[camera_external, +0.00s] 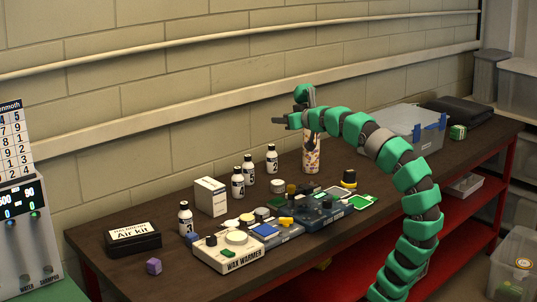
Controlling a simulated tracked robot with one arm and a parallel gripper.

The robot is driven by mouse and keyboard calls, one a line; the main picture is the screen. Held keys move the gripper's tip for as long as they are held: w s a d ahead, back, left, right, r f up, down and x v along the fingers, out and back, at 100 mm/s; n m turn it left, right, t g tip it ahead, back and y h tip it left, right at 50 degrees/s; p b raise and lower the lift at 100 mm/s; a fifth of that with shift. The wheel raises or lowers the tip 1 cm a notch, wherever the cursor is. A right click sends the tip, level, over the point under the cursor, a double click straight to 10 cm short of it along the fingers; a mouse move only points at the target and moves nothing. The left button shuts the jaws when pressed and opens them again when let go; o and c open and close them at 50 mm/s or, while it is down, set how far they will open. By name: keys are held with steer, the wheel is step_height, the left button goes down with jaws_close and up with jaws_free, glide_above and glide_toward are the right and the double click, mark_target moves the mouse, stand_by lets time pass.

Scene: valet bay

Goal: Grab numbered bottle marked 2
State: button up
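Several small white bottles with black caps and numbered labels stand on the dark bench. The back right bottle (271,159) has a label that seems to read 2, though it is very small. Two more bottles, (249,174) and (238,185), stand close together to its left. Another bottle (185,218) stands at the front left, its number hard to read. My gripper (294,133) is above the bench, up and to the right of the back right bottle in the picture. Its fingers look spread apart, with nothing visible between them.
A tall patterned canister (311,154) stands just below my gripper. A white box (210,196), the wax warmer (228,252) and several small items crowd the bench front. A black air kit case (132,238) lies left. A grey case (408,124) sits at right.

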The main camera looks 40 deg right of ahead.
steer(key=o, duration=0.3)
steer(key=shift+w, duration=0.1)
